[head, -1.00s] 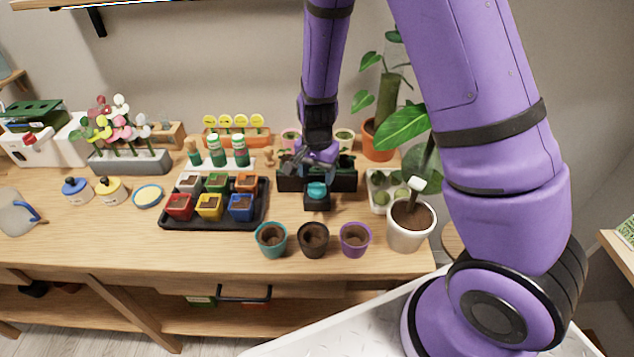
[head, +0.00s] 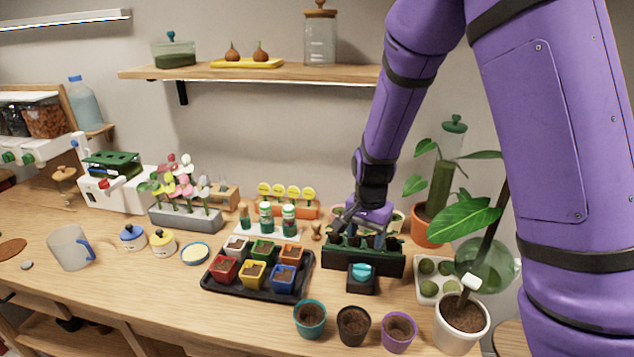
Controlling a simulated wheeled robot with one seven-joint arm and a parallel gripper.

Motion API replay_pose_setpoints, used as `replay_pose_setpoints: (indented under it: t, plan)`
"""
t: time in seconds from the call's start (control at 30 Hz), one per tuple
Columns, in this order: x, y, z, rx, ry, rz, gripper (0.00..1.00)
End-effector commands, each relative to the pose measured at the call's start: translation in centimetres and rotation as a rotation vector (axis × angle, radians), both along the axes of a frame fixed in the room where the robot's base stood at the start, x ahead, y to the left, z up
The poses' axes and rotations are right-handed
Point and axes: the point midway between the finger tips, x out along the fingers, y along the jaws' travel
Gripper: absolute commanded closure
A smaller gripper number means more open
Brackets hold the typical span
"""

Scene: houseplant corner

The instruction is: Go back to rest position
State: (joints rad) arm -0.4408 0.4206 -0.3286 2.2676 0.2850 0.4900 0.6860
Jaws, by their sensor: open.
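My gripper (head: 345,222) hangs at the end of my purple arm, over the left part of a dark planter box (head: 364,262) on the wooden bench. Its jaws are open and point down and to the left. It is small in the head view, and I cannot tell whether the fingers touch the planter or anything in it. I see nothing held between the jaws. The arm reaches in from the right side of the picture.
A small dark block with a teal top (head: 361,277) stands before the planter. A black tray (head: 231,287) of colored pots lies left. Three round pots (head: 352,325) line the front edge. A potted plant (head: 463,325) stands right. A shelf (head: 240,74) hangs behind.

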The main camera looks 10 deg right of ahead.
Motion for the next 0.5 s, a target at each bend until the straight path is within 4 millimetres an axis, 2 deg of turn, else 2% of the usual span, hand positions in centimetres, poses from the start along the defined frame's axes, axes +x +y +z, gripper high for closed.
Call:
replay_pose_setpoints:
  t: [0.17, 0.5]
  plan:
    - [-0.4, -0.2, 2.1, 0.024, -0.019, 0.032, 0.39]
    - [-4.1, -1.7, 11.9, 0.096, -0.127, 0.224, 0.39]
